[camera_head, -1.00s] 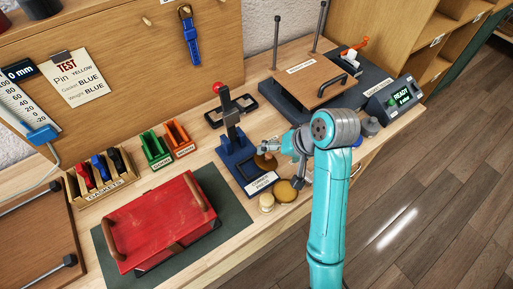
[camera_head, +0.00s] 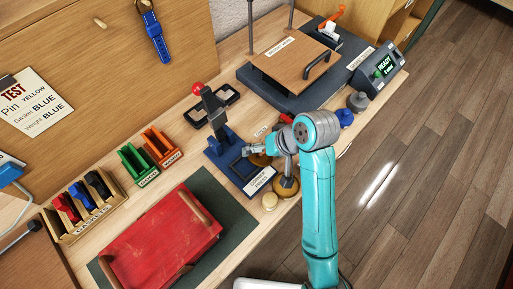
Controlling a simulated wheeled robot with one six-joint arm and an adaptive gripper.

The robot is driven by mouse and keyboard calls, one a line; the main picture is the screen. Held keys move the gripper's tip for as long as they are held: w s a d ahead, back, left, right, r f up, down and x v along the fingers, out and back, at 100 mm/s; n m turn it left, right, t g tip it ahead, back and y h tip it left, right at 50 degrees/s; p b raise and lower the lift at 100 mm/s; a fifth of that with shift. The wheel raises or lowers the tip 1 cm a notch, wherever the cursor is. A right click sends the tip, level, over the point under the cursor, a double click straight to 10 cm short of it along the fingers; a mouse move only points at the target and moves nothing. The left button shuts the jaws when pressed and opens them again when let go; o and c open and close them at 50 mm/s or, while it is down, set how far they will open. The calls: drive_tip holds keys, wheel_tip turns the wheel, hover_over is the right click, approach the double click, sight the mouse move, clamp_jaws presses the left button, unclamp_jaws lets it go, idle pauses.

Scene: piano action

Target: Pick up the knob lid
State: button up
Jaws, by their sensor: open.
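A round golden-brown piece (camera_head: 290,194), which I take to be the knob lid, lies on the bench by the front edge, right of the black-and-blue press. Its knob cannot be made out, as my gripper hides its middle. My gripper (camera_head: 287,181) points down over it, jaws open, small and partly covered by my own arm. Whether the fingers touch the piece or straddle its knob I cannot tell. Another round brown piece (camera_head: 260,159) lies just behind, partly hidden by my wrist.
The press (camera_head: 218,140) with a red ball handle stands close left. A small cream round piece (camera_head: 269,202) sits near the front edge. A red box (camera_head: 160,240) lies on a dark mat. Blue and grey weights (camera_head: 346,117) stand to the right.

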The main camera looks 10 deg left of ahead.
drive_tip(key=shift+c, duration=0.2)
drive_tip(key=c, duration=0.9)
drive_tip(key=shift+o, duration=0.2)
drive_tip(key=shift+r, duration=0.15)
